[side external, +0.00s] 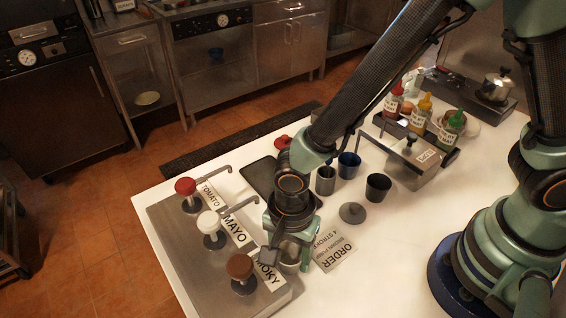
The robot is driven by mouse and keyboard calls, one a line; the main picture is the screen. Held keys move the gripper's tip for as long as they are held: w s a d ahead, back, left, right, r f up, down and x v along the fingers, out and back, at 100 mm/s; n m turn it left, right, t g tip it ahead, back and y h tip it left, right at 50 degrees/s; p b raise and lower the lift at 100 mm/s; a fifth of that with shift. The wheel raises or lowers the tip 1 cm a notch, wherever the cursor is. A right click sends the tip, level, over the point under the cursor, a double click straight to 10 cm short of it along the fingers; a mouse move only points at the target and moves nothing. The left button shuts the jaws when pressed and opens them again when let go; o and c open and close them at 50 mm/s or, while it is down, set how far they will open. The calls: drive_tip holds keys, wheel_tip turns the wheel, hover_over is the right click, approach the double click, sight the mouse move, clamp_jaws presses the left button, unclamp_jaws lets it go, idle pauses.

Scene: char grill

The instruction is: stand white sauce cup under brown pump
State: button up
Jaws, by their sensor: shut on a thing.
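The brown pump (240,268) stands at the near end of the steel pump station, beside the label ending in "OKY". Its spout is partly hidden behind my gripper. My gripper (289,256) points down just right of the brown pump, near the station's right edge. It is shut on a pale cup, the white sauce cup (290,262), which shows partly between the fingers. The cup looks upright. I cannot tell whether its base touches the table.
A red pump (185,187) and a white pump (209,222) stand farther along the station. Sauce bottles (421,113) stand behind.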

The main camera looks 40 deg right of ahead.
drive_tip(key=shift+f, duration=0.15)
drive_tip(key=o, duration=1.4)
drive_tip(key=shift+c, duration=0.2)
wheel_tip(320, 180, up, 11)
drive_tip(key=shift+r, duration=0.1)
drive_tip(key=shift+w+r, duration=0.1)
drive_tip(key=shift+r, duration=0.5)
drive_tip(key=w+d+r+n+t, duration=0.1)
drive_tip(key=d+r+n, duration=0.3)
drive_tip(key=d, duration=0.4)
drive_tip(key=w+d+r+n+t, duration=0.1)
drive_tip(key=d+r+n, duration=0.3)
drive_tip(key=d, duration=0.4)
drive_tip(key=w+d+r+n+t, duration=0.1)
drive_tip(key=d+r+n+t, duration=0.2)
drive_tip(key=d, duration=0.5)
drive_tip(key=shift+w+d+r+n+t, duration=0.3)
drive_tip(key=shift+w+r+n, duration=0.15)
drive_tip(key=shift+n, duration=0.45)
